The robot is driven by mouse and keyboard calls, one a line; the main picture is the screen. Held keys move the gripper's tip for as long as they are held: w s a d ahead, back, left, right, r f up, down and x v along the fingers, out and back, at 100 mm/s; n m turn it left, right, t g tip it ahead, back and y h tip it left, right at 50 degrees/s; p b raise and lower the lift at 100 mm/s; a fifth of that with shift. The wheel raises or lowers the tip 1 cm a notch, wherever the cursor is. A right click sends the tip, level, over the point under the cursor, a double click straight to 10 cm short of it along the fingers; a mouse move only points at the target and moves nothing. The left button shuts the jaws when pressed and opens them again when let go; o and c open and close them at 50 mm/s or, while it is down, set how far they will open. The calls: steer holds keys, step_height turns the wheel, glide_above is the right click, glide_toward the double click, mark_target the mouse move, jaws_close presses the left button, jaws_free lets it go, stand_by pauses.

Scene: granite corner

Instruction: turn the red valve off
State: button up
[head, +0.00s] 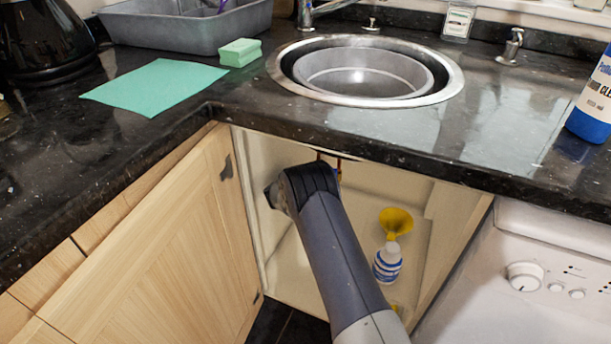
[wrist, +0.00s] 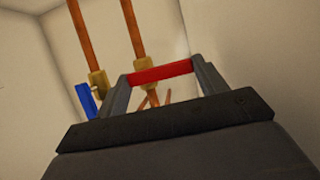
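The red valve handle (wrist: 162,72) shows in the wrist view as a bar lying crosswise over the right copper pipe, with a brass body below it. My gripper (wrist: 163,70) is at the valve, one finger at each end of the bar. The fingers stand wide apart and the bar fills the gap. I cannot tell whether they press on its ends. In the head view my arm reaches into the open cabinet under the sink and hides the gripper and the red valve.
A blue handle (wrist: 86,101) stands beside the left pipe, close to my left finger. Cabinet walls are near. A white-and-blue bottle (head: 387,262) and a yellow funnel (head: 396,222) are right of my arm. The cabinet door (head: 165,250) hangs open at left.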

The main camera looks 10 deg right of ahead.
steer(key=o, duration=0.5)
steer(key=shift+c, duration=0.2)
steer(key=m+b, duration=0.1)
steer(key=b, duration=0.3)
steer(key=shift+d+f+y, duration=0.1)
steer(key=shift+f+y, duration=0.1)
steer(key=shift+y, duration=0.1)
steer(key=b, duration=0.3)
steer(key=shift+r+m+t, duration=0.3)
